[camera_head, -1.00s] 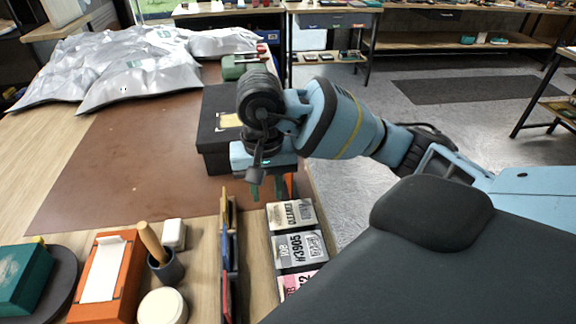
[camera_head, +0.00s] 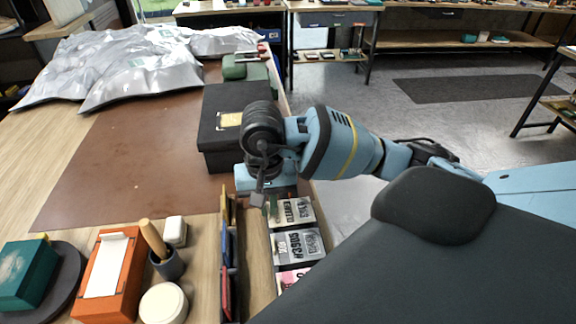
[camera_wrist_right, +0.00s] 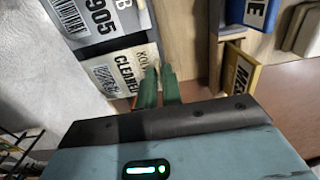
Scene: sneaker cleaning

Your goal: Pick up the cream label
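The cream label (camera_head: 292,212), printed "CLEANED", lies at the far end of a row of labels on the right of the bench. The right wrist view shows it too (camera_wrist_right: 112,76), with the gripper's fingers at its right edge. My right gripper (camera_head: 271,207) points down at the label's left end in the head view. In the right wrist view its two green fingers (camera_wrist_right: 159,80) stand slightly apart with a narrow gap between them. Whether the label's edge is between them is unclear. My left gripper is not in view.
A grey label (camera_head: 298,245) and a pink label (camera_head: 290,279) lie nearer in the row. An upright rack of cards (camera_head: 228,262) stands close left. A black box (camera_head: 222,140) sits beyond the gripper. The brown mat (camera_head: 130,165) has free room.

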